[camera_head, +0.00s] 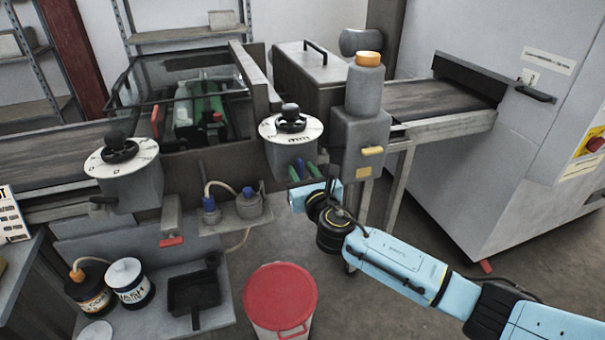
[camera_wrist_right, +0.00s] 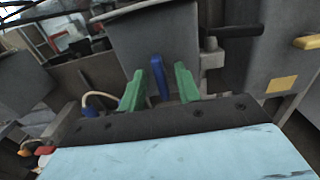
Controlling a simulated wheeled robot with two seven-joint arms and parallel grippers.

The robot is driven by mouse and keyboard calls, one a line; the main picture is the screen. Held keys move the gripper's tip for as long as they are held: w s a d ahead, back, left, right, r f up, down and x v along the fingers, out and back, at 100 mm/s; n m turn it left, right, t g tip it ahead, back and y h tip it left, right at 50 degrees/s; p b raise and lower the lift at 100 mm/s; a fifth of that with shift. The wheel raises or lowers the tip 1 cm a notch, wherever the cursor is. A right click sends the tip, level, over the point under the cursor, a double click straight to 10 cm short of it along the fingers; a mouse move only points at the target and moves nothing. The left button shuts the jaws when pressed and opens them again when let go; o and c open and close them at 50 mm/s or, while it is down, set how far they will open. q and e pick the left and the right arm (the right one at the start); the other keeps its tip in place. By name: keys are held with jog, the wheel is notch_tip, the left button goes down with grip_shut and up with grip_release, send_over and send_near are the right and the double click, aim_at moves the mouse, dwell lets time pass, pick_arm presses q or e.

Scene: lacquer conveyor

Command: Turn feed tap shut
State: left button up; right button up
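A blue lever handle (camera_wrist_right: 158,78) hangs upright below a grey box (camera_wrist_right: 150,40) in the right wrist view; it looks like the feed tap's handle, though no label on it is readable. My right gripper (camera_wrist_right: 158,88) has green fingers, one on each side of the blue handle, with a gap visible on both sides. It is open and not closed on the handle. In the head view the right gripper (camera_head: 304,171) is under the grey box with the right white dial (camera_head: 291,128). My left gripper is not in view.
A second dial box (camera_head: 122,157) stands at left, with a red-handled fitting (camera_head: 171,240) nearby. A blue-capped bottle (camera_head: 209,207) with a hose is left of the gripper. A red-lidded bin (camera_head: 280,296) stands in front. A grey post with an orange cap (camera_head: 368,59) is close on the right.

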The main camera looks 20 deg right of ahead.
jog(key=shift+w, duration=0.1)
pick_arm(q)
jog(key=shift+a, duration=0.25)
pick_arm(e)
jog(key=shift+c, duration=0.3)
grip_shut()
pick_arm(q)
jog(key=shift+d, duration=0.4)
